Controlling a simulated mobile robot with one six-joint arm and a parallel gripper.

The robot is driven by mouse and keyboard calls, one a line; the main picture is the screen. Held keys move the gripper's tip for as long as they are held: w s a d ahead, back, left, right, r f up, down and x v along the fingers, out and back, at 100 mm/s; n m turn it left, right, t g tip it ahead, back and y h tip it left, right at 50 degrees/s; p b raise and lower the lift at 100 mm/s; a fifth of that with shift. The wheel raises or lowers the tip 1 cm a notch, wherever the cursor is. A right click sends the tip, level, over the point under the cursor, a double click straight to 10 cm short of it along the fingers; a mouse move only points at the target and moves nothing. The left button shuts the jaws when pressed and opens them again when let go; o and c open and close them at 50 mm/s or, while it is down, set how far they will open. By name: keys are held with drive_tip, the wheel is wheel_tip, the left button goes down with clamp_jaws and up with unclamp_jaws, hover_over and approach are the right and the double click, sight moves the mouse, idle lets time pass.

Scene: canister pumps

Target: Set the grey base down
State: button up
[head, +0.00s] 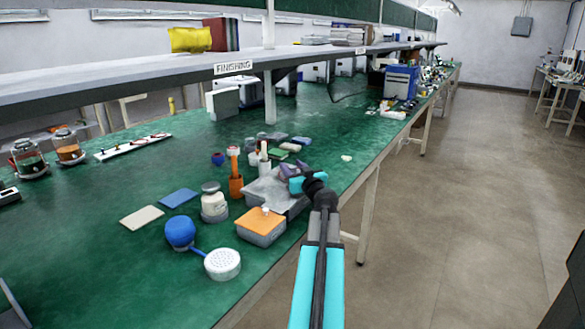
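My gripper (296,179) is at the end of my cyan and black arm, over the right edge of the green bench. Its fingers are small and partly hidden by my wrist, so I cannot tell whether they are open or shut. A grey block (268,190), which may be the grey base, shows just left of and below my gripper. I cannot tell whether it is held or rests on the bench. A purple piece shows at my fingertips, too small to make out.
A grey box with an orange top (262,222), a white jar (214,206), a blue ball (180,232) and a round white perforated head (222,264) stand close by. Blue (179,198) and beige (142,217) pads lie left. The green bench (100,265) is clear at front left.

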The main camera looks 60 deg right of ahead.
drive_tip(key=shift+a+f+p, duration=0.15)
drive_tip(key=shift+f+p, duration=0.35)
drive_tip(key=shift+f, duration=0.05)
drive_tip(key=shift+r+p, duration=0.5)
drive_tip(key=shift+p, duration=0.45)
drive_tip(key=b+v, duration=0.2)
drive_tip(key=v, duration=0.8)
drive_tip(key=shift+s, duration=0.1)
drive_tip(key=shift+s+a+r+b, duration=0.15)
drive_tip(key=shift+s+a+b, duration=0.2)
drive_tip(key=shift+s+b, duration=0.3)
